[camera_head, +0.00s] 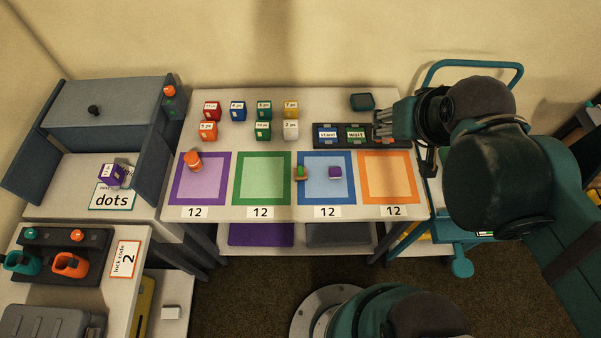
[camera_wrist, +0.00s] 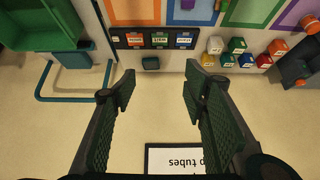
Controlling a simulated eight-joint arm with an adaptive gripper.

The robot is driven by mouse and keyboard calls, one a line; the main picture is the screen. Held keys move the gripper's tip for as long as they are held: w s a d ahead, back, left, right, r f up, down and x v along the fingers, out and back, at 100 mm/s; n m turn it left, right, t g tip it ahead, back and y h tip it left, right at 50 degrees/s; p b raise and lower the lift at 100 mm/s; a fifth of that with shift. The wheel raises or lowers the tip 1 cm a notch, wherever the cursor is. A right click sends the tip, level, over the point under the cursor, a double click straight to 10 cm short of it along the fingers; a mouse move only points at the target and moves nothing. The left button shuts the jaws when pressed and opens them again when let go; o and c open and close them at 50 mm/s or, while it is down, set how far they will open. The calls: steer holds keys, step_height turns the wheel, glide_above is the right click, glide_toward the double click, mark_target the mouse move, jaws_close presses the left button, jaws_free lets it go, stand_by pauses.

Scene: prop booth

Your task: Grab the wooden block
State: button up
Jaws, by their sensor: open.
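No block in view shows clear wood grain, so I cannot tell which one is the wooden block. A small dark teal block (camera_head: 362,101) stands alone at the back right of the table, behind the sign rack. It also shows in the wrist view (camera_wrist: 150,63), beyond my fingertips and between their lines. My gripper (camera_head: 382,124) is at the right end of the rack, to the right of the dark block. In the wrist view my gripper (camera_wrist: 160,84) has its two fingers wide apart, with nothing between them.
Several labelled coloured cubes, such as a blue one (camera_head: 238,110), stand left of the sign rack (camera_head: 342,146). Coloured squares lie in front; a purple block (camera_head: 335,172) sits on the blue one. A teal-railed cart (camera_head: 470,67) stands at right; the wrist view shows its green bin (camera_wrist: 40,22).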

steer(key=m+g+b, duration=0.5)
steer(key=m+g, duration=0.2)
steer(key=m, duration=0.9)
glide_above(303, 169)
steer(key=f, duration=2.6)
steer(key=shift+w+d+f, duration=0.2)
steer(key=shift+d+f, duration=0.05)
steer(key=shift+f, duration=0.15)
steer(key=shift+a+f, duration=0.25)
steer(key=shift+f, duration=0.2)
steer(key=shift+f, duration=0.15)
steer(key=shift+f+b, duration=0.4)
steer(key=shift+f, duration=0.75)
steer(key=shift+s+f, duration=0.1)
steer(key=shift+s+f+b, duration=0.1)
steer(key=shift+f+b, duration=0.5)
steer(key=shift+f, duration=1.9)
